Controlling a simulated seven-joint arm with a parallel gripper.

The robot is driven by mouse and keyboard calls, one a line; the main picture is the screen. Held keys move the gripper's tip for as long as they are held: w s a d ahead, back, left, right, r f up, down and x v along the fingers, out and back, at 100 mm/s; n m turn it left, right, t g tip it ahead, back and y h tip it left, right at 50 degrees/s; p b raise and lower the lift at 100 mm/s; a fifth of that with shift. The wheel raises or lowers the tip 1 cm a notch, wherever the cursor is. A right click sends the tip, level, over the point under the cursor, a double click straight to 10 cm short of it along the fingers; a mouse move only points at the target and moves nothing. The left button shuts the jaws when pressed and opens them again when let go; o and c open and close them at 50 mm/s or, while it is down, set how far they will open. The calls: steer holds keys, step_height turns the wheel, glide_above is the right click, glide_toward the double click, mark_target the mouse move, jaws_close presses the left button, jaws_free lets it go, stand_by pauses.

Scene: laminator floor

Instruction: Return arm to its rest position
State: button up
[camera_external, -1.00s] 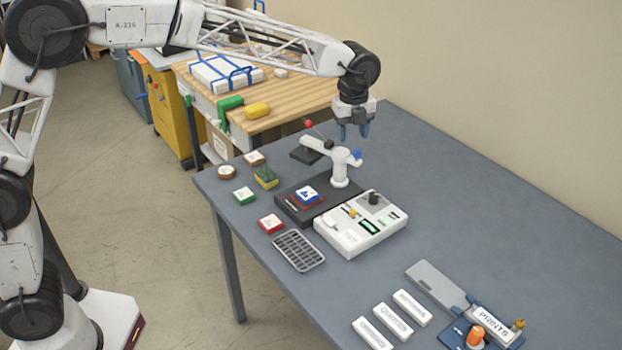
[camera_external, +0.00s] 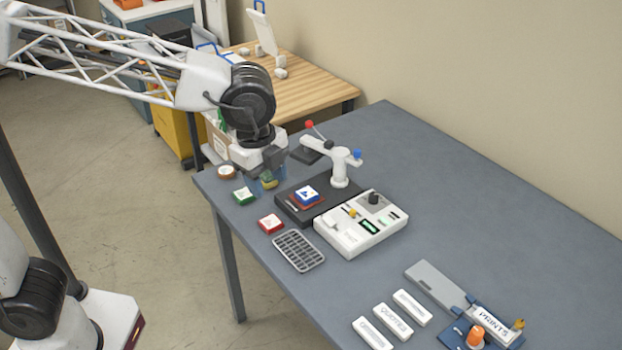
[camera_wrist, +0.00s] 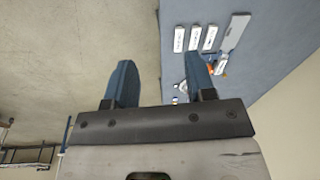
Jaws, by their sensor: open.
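A white post with a crossarm (camera_external: 341,165) stands right of my gripper. The table's right half (camera_external: 480,210) is mostly clear.

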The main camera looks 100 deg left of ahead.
steer(key=s+d+f+n, duration=0.3)
steer(key=s+d, duration=0.6)
steer(key=s, duration=0.4)
steer(key=s+d+f+n+t, duration=0.1)
steer(key=s+d+f+n, duration=0.3)
steer(key=s+d, duration=0.5)
steer(key=s, duration=0.5)
steer(key=shift+d+f+h, duration=0.3)
steer(key=shift+f, duration=0.1)
